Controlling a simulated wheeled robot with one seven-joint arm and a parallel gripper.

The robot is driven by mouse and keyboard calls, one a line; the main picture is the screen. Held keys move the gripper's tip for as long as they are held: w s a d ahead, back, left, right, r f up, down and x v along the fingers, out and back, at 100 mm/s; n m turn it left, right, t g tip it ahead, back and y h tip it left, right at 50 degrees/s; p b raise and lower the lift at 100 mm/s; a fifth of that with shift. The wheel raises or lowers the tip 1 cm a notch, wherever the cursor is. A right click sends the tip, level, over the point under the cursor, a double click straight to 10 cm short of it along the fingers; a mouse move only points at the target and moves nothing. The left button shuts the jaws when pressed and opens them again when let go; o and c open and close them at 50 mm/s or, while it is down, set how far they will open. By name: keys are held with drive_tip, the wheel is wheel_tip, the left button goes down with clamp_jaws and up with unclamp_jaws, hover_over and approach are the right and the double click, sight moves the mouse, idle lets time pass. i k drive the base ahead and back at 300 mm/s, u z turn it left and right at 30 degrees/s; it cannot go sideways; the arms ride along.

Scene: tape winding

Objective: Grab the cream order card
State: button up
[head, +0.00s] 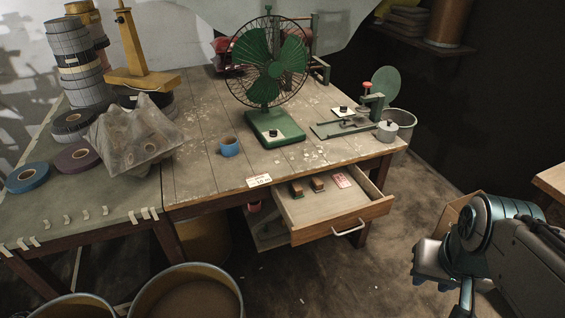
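A small cream-white card (259,180) with red and dark print lies at the front edge of the wooden table, just left of the open drawer. Its print is too small to read. A reddish card (342,180) lies inside the drawer, at its back right. My gripper (448,282) is at the lower right, in front of the table and far to the right of the cream card. Nothing is seen held in it. Its fingers are partly hidden by my own arm, so I cannot tell its opening.
The open drawer (336,220) juts out from the table, with two small brown blocks inside. Tape rolls (77,158) are at the left. Bins (187,292) stand on the floor in front.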

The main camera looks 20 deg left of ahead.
sight(260, 179)
drive_tip(key=z, duration=0.4)
drive_tip(key=i, duration=1.25)
drive_tip(key=u, duration=2.9)
drive_tip(key=i, duration=0.5)
drive_tip(key=z, duration=0.1)
